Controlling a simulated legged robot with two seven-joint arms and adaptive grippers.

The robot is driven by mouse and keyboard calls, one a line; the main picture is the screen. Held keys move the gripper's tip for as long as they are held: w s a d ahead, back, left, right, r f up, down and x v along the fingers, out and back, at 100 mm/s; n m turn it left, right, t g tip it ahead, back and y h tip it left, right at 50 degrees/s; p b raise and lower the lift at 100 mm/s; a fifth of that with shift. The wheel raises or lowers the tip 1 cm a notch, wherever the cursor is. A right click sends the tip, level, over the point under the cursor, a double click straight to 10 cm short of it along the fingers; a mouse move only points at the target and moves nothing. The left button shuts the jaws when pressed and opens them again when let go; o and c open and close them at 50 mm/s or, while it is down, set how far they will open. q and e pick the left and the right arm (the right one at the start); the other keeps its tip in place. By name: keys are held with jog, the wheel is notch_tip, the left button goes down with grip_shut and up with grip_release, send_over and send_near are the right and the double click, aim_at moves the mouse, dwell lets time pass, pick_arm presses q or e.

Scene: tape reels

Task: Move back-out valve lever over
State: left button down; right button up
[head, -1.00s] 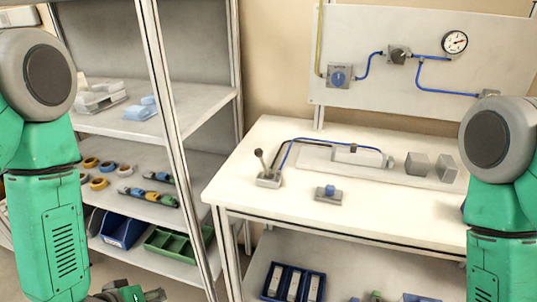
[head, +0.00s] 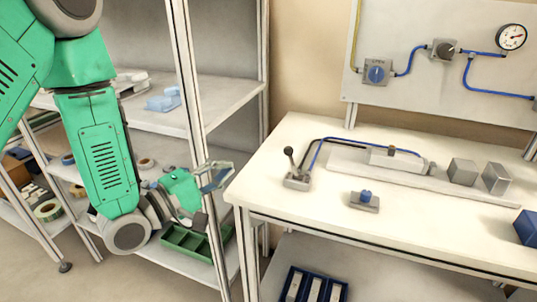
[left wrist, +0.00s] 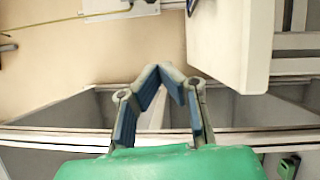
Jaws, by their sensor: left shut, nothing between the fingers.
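A lever valve (head: 297,181) with an upright, slightly tilted black-knobbed lever stands on the left part of the white workbench (head: 420,235). Black and blue hoses run from it to a cylinder block (head: 395,158). My left gripper (head: 222,178) is in front of the shelf rack, left of the bench edge and apart from the lever. In the left wrist view its blue-padded fingers (left wrist: 162,70) meet at the tips with nothing between them. The lever is not clearly visible in that view. My right gripper is out of view.
A small block with a blue knob (head: 365,200) sits near the bench front. Two grey blocks (head: 462,172) stand at the right. A rack post (head: 190,100) rises close to my left arm. The wall panel (head: 410,100) carries blue-hosed valves and a gauge (head: 511,37).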

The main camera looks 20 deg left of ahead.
aim_at(292, 161)
pick_arm(q)
jog(key=shift+w, duration=0.3)
jog(key=x, duration=0.8)
jog(key=shift+w+d, duration=0.15)
jog(key=shift+w, duration=0.05)
jog(key=d, duration=0.3)
jog(key=shift+d+r, duration=0.2)
jog(key=shift+d, duration=0.1)
jog(key=shift+s+d, duration=0.15)
jog(key=shift+d, duration=0.15)
jog(key=shift+a, duration=0.15)
jog(key=shift+r, duration=0.15)
